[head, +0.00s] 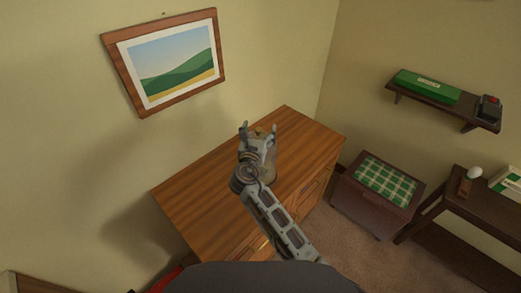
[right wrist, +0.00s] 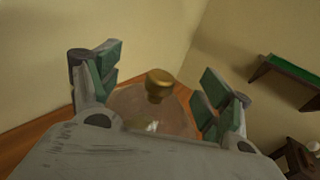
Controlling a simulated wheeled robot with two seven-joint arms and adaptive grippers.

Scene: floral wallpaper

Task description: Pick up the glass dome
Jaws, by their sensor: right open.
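The glass dome (right wrist: 150,104) is clear, with a brass knob (right wrist: 158,84) on top. In the right wrist view it stands between the two fingers of my right gripper (right wrist: 158,88), which are spread apart on either side of it. In the head view my right gripper (head: 258,130) is over the wooden dresser (head: 195,198), and it hides most of the dome; a bit of the brass knob (head: 259,130) shows between the fingertips. Whether a finger touches the glass I cannot tell. My left gripper is not in view.
A framed landscape picture (head: 170,62) hangs tilted on the wall behind the dresser. To the right are a chest with a green plaid cushion (head: 385,184), a wall shelf (head: 455,106) with a green box (head: 428,86), and a dark side table (head: 478,204). The dresser's left part is clear.

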